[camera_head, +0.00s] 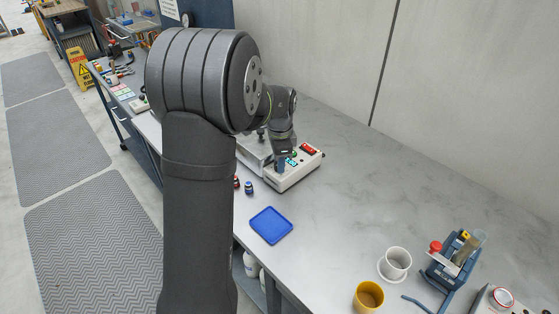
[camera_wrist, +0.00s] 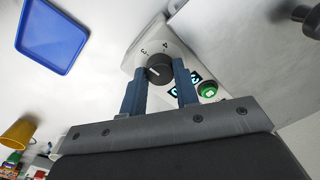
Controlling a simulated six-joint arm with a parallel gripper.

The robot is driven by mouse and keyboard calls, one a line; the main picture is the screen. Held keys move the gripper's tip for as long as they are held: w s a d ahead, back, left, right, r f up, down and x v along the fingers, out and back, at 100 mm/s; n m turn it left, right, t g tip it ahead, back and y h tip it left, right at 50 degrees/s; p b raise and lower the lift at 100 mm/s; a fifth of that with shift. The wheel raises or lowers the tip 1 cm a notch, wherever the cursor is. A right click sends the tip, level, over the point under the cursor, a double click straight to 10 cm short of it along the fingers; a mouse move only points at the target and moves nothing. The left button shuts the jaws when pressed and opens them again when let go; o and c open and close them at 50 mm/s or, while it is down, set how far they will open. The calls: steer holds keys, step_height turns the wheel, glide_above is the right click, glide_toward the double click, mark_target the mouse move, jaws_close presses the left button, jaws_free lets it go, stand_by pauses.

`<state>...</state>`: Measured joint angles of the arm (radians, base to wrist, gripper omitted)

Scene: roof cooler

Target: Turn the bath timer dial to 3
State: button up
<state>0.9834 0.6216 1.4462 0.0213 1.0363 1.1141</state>
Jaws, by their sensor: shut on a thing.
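The bath timer dial (camera_wrist: 159,69) is a round black knob on the white face of the bath unit (camera_wrist: 160,35). A "3" mark and a "4" mark are printed beside it. A pale line shows on the knob, but I cannot tell exactly which mark it points to. My gripper (camera_wrist: 158,72) has its two blue fingers shut on the knob, one on each side. In the head view the bath unit (camera_head: 297,176) stands on the bench, and my wrist hides the dial.
A lit cyan display, partly hidden by a finger, and a green button (camera_wrist: 208,89) sit close to the dial. A blue tray (camera_head: 271,225), small bottles (camera_head: 249,187), a white cup (camera_head: 397,262) and a yellow cup (camera_head: 369,297) stand on the bench. The bench right of the unit is clear.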

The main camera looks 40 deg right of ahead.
steer(key=shift+m, duration=0.3)
steer(key=o, duration=1)
steer(key=shift+r, duration=0.1)
steer(key=r, duration=1.7)
steer(key=shift+s+a+r, duration=0.15)
steer(key=shift+s+a, duration=0.05)
steer(key=shift+s, duration=0.1)
steer(key=f, duration=1.7)
steer(key=shift+w+d+f, duration=0.2)
steer(key=shift+w+f, duration=0.05)
steer(key=shift+w, duration=0.1)
